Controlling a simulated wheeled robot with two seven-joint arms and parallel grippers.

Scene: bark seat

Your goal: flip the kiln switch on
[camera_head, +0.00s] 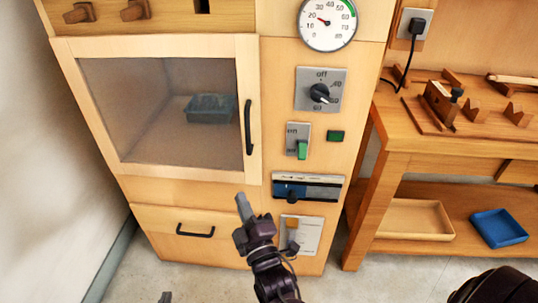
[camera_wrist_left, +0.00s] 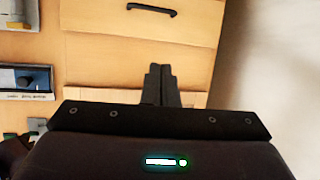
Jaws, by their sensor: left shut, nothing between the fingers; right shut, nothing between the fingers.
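The kiln switch (camera_head: 302,150) is a green lever on a grey plate in the kiln's front. The plate's upper label reads "on"; the lever sits at its lower end. Only the fingertips of my left gripper (camera_head: 165,298) show at the head view's bottom edge. In the left wrist view its shut, empty fingers (camera_wrist_left: 160,84) are in front of the kiln's lower front.
Around the switch are a dial knob (camera_head: 320,93), a gauge (camera_head: 327,22) and a slider panel (camera_head: 318,188). The kiln door has a black handle (camera_head: 248,128); below is a drawer handle (camera_head: 195,231). A workbench (camera_head: 400,143) stands right, a white wall (camera_head: 40,160) left.

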